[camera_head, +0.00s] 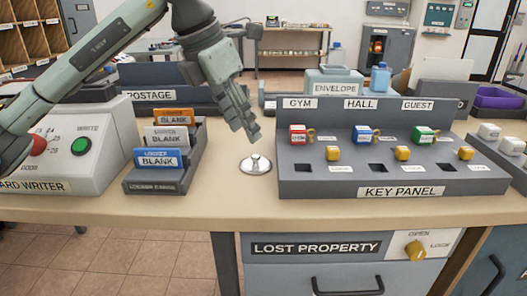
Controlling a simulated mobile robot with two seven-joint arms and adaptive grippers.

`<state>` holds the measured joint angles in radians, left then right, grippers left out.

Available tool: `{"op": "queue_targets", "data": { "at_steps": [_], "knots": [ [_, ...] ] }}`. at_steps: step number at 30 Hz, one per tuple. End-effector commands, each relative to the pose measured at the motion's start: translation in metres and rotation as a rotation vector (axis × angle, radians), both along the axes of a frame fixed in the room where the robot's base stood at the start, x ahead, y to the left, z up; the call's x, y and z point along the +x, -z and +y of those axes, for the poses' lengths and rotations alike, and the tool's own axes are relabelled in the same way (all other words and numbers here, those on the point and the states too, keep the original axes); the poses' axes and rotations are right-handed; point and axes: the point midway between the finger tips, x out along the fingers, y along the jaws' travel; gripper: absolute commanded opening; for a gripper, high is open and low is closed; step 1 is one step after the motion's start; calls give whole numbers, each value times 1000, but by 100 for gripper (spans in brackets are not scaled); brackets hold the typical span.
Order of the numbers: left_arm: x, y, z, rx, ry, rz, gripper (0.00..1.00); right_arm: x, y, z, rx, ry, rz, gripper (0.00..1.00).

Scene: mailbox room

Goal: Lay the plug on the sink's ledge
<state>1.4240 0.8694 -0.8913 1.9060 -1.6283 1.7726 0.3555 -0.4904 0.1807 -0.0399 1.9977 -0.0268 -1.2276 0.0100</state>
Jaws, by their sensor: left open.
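A small round silver piece (256,164) with an upright knob sits on the counter, left of the key panel. It looks like a plug, though it is too small to be sure. I can make out no sink or sink ledge in this view. My left gripper (247,128) reaches in from the upper left and points down, its fingertips a little above and behind the silver piece. It is open, with nothing seen between its fingers. My right gripper is not in view.
The key panel (365,191) with coloured keys stands right of the silver piece. A rack of locker cards (150,187) and the card writer (85,172) stand to the left. The counter's front strip (225,208) is clear. A lost property drawer (316,248) is below.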

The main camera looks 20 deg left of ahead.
Motion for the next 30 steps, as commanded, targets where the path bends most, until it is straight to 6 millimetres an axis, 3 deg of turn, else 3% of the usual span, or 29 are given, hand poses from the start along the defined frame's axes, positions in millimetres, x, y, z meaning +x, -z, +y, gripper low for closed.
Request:
{"op": "queue_targets", "data": {
  "at_steps": [16,26,30],
  "knots": [
    [27,62,-12,-2,2,4,41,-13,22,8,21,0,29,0],
    [30,69,-14,-1,2,1,41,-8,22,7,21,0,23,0],
    [30,69,-14,-1,2,1,24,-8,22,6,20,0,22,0]
  ]
}}
